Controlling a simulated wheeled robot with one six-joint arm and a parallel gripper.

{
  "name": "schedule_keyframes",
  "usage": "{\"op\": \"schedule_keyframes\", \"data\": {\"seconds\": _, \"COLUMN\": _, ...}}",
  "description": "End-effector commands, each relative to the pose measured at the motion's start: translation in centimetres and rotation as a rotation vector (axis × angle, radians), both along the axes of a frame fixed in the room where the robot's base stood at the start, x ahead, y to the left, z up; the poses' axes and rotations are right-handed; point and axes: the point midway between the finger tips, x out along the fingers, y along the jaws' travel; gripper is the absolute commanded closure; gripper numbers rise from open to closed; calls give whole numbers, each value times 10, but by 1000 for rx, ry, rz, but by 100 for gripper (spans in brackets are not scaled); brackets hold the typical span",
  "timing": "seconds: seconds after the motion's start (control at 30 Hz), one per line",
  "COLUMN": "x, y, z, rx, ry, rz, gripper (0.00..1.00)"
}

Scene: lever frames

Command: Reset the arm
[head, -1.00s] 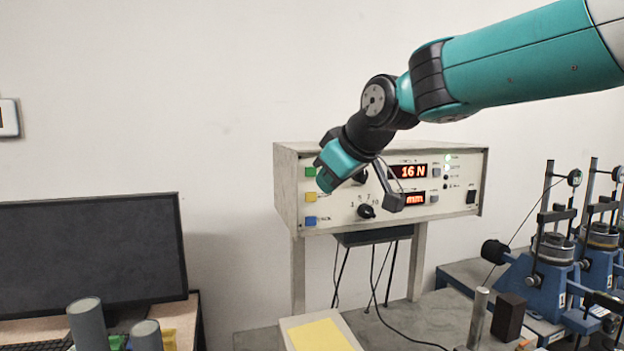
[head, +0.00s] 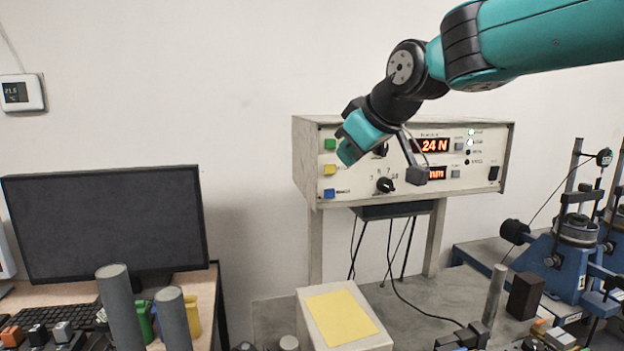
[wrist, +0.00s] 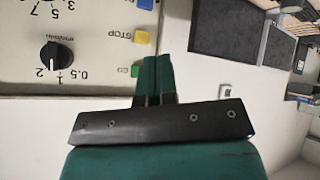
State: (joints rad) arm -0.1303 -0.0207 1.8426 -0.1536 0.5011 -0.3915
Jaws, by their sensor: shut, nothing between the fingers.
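My gripper (head: 348,152) is at the end of my teal and black arm, in front of the left part of a grey control box (head: 460,185). Its teal fingers are shut with nothing between them, and they also show in the wrist view (wrist: 157,66). The fingertips appear near the box's green button (head: 330,144) and yellow button (head: 329,169); I cannot tell the gap. A blue button (head: 329,193) is below. A black dial knob (head: 385,185) stands right of the gripper. The red display (head: 436,146) reads 24 N. My wrist partly hides the panel.
A black monitor (head: 105,225) stands on a desk at left, with grey cylinders (head: 120,300) in front. A white block with a yellow top (head: 340,318) sits below the box. Blue test rigs (head: 555,265) stand at right. The wall above is clear.

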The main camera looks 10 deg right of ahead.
Motion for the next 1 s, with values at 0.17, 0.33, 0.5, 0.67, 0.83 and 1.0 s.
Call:
{"op": "schedule_keyframes", "data": {"seconds": 0.17, "x": -21, "y": 9, "z": -24, "rx": 17, "ry": 64, "rz": 17, "gripper": 100}}
{"op": "schedule_keyframes", "data": {"seconds": 0.33, "x": -90, "y": 31, "z": -91, "rx": 64, "ry": 262, "rz": 60, "gripper": 100}}
{"op": "schedule_keyframes", "data": {"seconds": 0.5, "x": -178, "y": 47, "z": -159, "rx": 97, "ry": 500, "rz": 91, "gripper": 100}}
{"op": "schedule_keyframes", "data": {"seconds": 0.67, "x": -245, "y": 51, "z": -201, "rx": 107, "ry": 672, "rz": 104, "gripper": 100}}
{"op": "schedule_keyframes", "data": {"seconds": 0.83, "x": -282, "y": 50, "z": -220, "rx": 105, "ry": 765, "rz": 109, "gripper": 100}}
{"op": "schedule_keyframes", "data": {"seconds": 1.0, "x": -288, "y": 50, "z": -223, "rx": 106, "ry": 782, "rz": 108, "gripper": 100}}
